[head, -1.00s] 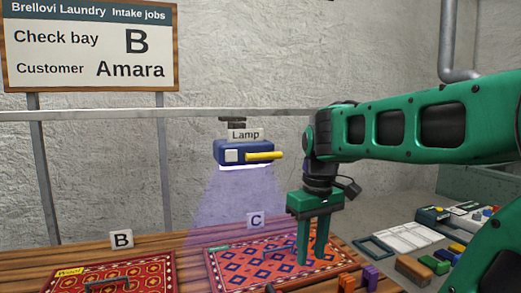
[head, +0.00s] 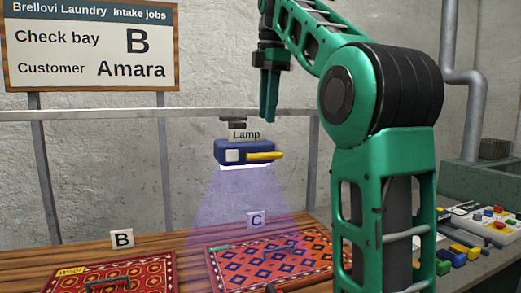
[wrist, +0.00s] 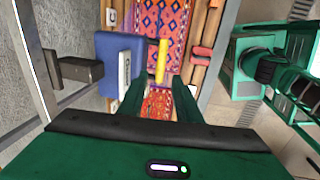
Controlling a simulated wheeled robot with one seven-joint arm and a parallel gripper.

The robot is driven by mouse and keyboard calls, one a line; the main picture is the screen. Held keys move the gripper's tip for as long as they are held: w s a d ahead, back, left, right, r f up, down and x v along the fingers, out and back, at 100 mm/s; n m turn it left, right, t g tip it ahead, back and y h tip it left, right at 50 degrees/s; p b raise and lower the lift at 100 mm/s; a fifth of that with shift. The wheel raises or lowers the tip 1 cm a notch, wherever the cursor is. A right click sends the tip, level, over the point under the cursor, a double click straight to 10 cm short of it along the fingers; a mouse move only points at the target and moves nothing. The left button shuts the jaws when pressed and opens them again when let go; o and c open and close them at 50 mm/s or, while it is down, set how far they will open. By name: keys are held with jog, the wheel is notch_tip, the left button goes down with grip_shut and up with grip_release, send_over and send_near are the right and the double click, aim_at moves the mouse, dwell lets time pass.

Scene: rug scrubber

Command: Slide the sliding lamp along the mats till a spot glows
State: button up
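The sliding lamp (head: 232,153), a blue box with a yellow handle (head: 265,156), hangs from a rail (head: 75,115) and casts a violet beam on the blue-diamond mat (head: 290,262) at bay C. The red mat (head: 150,278) with a wool tag lies at bay B, left of the beam. I see no glowing spot on either mat. My gripper (head: 268,118) points down above the handle, clear of it. In the wrist view the gripper (wrist: 158,92) is open and empty, with the yellow handle (wrist: 162,60) beyond the fingertips, roughly in line with the gap.
A sign (head: 90,45) reads check bay B, customer Amara. Cards mark B (head: 122,239) and C (head: 257,220). A dark handled object (head: 108,284) lies on the red mat. Coloured blocks (head: 460,252) and a button panel (head: 485,222) are at the right. My arm hides part of the right side.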

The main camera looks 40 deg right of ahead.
aim_at(264, 146)
jog(key=f, duration=0.3)
jog(key=w+f, duration=0.1)
jog(key=f, duration=0.3)
jog(key=w+f, duration=0.1)
jog(key=f, duration=0.2)
jog(key=shift+d+f, duration=0.2)
jog(key=shift+d, duration=0.1)
grip_shut()
